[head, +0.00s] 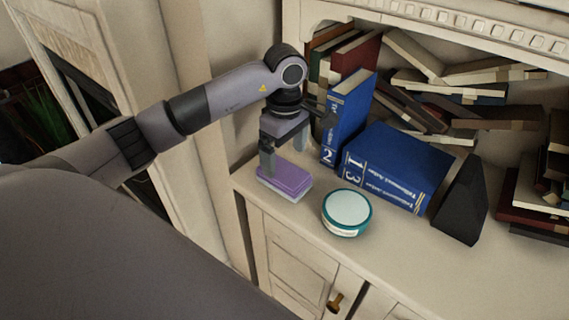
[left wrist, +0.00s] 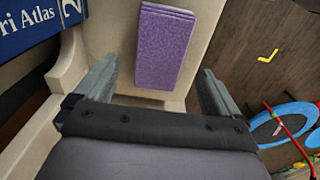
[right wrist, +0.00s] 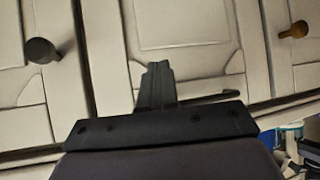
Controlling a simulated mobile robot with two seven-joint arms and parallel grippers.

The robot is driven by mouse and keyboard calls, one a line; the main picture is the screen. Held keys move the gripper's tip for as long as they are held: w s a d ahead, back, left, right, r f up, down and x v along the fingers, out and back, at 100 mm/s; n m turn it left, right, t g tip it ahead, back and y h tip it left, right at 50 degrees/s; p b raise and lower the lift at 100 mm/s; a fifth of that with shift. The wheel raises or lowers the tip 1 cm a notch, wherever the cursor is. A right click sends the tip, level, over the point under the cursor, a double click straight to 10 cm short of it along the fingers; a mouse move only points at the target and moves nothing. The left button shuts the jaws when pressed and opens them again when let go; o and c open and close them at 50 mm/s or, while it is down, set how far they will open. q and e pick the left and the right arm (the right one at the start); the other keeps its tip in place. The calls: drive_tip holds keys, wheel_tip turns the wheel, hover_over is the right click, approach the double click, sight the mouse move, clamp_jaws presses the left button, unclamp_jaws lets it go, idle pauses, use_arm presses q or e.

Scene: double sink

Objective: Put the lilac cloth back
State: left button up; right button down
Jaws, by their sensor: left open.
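The lilac cloth (head: 284,181) is a folded purple block with a paler lower edge, lying flat near the front left corner of the cabinet top. My left gripper (head: 283,160) is open and points down just over it. In the left wrist view the cloth (left wrist: 163,48) shows ahead, in line with the gap between the spread fingers (left wrist: 160,85), with nothing gripped. Whether a finger touches it, I cannot tell. My right gripper (right wrist: 157,80) is shut and empty in front of pale cabinet doors; it is out of the head view.
A round teal-rimmed tin (head: 347,212) stands right of the cloth. An upright blue book (head: 347,118) and a lying one (head: 397,168) are behind, beside a black wedge (head: 462,203). More books fill the shelf. The cabinet's front edge is close to the cloth.

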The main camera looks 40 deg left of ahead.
sight(285, 171)
use_arm(q)
wheel_tip(285, 171, up, 8)
idle(0.8)
